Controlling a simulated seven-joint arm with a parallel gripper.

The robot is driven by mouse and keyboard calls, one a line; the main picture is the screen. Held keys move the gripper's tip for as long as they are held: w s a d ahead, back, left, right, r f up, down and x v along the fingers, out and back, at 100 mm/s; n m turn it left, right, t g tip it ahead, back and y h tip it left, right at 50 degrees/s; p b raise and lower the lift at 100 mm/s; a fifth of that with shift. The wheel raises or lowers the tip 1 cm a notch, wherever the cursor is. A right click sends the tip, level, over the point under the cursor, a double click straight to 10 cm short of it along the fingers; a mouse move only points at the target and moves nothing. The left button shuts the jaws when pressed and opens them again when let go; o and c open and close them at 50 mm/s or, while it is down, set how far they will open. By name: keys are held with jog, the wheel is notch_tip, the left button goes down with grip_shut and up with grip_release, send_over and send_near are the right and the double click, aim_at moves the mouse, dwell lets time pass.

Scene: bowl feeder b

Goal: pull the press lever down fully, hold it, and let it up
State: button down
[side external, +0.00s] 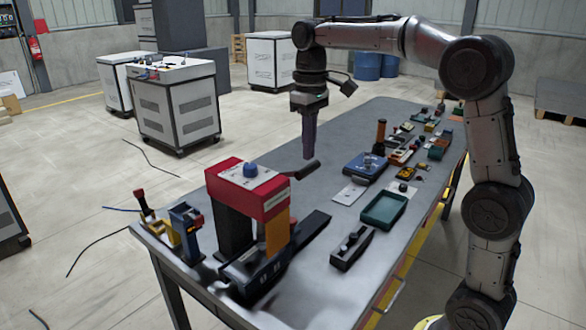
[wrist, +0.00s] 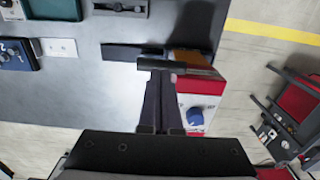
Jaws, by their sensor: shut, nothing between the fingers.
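The press (side external: 248,190) stands at the near end of the table, with a red head, a white top plate, a blue knob and an orange column. Its dark lever (side external: 304,170) sticks out to the right of the head, tilted slightly upward toward its tip. My gripper (side external: 308,156) points down, its fingers shut and empty, right by the lever's outer end. In the wrist view the fingertips (wrist: 160,76) meet the edge of the lever handle (wrist: 162,64); I cannot tell if they touch it. The red head (wrist: 200,87) shows beside them, partly hidden.
On the grey table (side external: 345,130) are a blue device (side external: 365,167), a green tray (side external: 384,210), a black block (side external: 352,248) and a white plate (side external: 350,194). Small tools (side external: 185,230) stand left of the press. The table behind the lever is clear.

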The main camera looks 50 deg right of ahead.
aim_at(309, 165)
jog(key=shift+f, duration=0.15)
notch_tip(309, 165, down, 10)
jog(key=shift+s, duration=0.3)
dwell(1.6)
jog(key=shift+f, duration=0.1)
jog(key=shift+w+r, duration=0.2)
jog(key=shift+r, duration=2.05)
jog(key=shift+w+r, duration=0.2)
jog(key=shift+r, duration=3.75)
